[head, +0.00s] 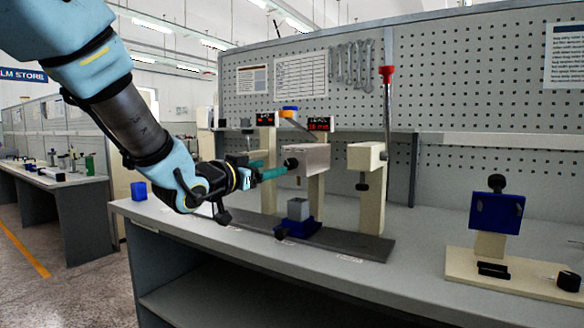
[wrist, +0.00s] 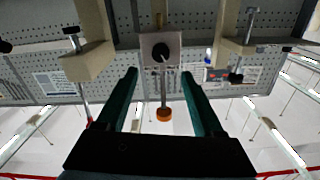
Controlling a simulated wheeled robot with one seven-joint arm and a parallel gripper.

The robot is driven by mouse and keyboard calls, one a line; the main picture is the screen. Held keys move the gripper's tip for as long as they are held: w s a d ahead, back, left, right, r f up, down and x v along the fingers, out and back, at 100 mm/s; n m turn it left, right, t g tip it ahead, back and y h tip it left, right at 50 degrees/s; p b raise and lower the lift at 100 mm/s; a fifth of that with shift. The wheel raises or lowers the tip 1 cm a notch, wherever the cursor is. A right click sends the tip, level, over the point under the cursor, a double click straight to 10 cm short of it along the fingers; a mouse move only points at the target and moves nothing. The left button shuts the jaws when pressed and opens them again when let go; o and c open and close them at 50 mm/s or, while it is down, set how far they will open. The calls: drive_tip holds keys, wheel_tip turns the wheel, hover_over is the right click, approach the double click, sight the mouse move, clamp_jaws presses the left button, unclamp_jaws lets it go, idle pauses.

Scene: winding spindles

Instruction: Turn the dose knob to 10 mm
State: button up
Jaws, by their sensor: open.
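The dose knob (head: 291,163) is a small black knob on the front of a light grey box (head: 315,158) on the bench stand. In the wrist view the knob (wrist: 161,52) is round with a pale pointer mark, on the box's square face (wrist: 175,40). My gripper (head: 284,171) has teal fingers pointing at the box. In the wrist view my gripper (wrist: 159,72) is open and empty, with the knob just beyond and between the fingertips. Whether a finger touches the knob cannot be told. A red-digit display (head: 318,124) stands above the box; its digits are too small to read surely.
A cream post with an arm (head: 366,156) and a red-topped rod (head: 387,90) stand right of the box. A blue block (head: 298,226) sits below it on the dark base plate (head: 370,246). A blue fixture (head: 497,212) stands at right. Bench between is clear.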

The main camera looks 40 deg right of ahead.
sight(289, 164)
drive_tip(key=p+x, duration=0.1)
drive_tip(key=x, duration=0.7)
drive_tip(key=shift+w+d, duration=0.2)
drive_tip(key=shift+d, duration=0.2)
clamp_jaws()
